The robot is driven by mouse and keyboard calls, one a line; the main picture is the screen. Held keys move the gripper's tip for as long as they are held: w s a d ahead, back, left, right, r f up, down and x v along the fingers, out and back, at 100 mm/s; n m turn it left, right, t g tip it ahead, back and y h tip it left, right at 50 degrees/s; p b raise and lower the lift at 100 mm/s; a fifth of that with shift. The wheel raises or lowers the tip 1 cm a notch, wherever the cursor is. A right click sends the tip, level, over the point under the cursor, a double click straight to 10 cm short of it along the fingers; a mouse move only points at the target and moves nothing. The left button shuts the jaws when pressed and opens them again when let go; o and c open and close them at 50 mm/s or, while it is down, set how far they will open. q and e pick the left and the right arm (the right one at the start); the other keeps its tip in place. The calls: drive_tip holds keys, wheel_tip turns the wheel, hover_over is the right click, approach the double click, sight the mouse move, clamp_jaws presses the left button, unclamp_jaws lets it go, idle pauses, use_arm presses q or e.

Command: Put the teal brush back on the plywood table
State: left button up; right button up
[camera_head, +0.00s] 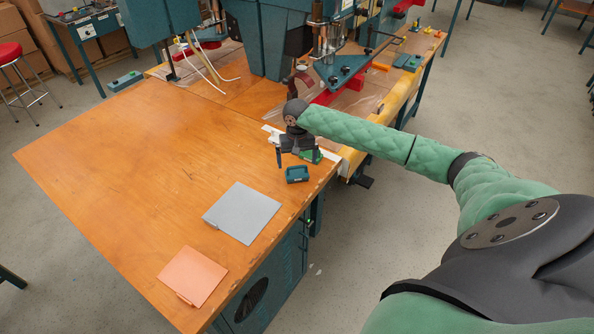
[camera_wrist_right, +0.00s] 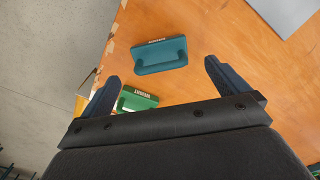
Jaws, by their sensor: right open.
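The teal brush (camera_head: 296,174) appears to lie on the orange-brown plywood table (camera_head: 130,150), close to its right edge. In the right wrist view the teal brush (camera_wrist_right: 161,54) shows whole, its handle uppermost, just beyond the fingertips. My right gripper (camera_head: 297,157) is over that edge, pointing down, its fingers spread with nothing between the tips. In the right wrist view its fingers (camera_wrist_right: 162,68) stand wide apart, and I see no contact with the brush. A similar green brush (camera_wrist_right: 138,99) sits behind the fingertips, partly hidden by the gripper. My left gripper is not in view.
A grey sheet (camera_head: 242,212) and a salmon sheet (camera_head: 193,276) lie on the table's near part. The welding machine (camera_head: 262,38) stands at the back. Another teal block (camera_head: 126,80) is at the far left edge. The table's left and middle are clear.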

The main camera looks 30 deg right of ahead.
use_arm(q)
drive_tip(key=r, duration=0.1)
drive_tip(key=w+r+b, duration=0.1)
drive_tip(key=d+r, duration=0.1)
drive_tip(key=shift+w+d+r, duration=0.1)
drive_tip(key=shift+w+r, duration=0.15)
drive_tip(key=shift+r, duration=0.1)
use_arm(e)
wheel_tip(320, 180, up, 7)
drive_tip(key=shift+f, duration=0.2)
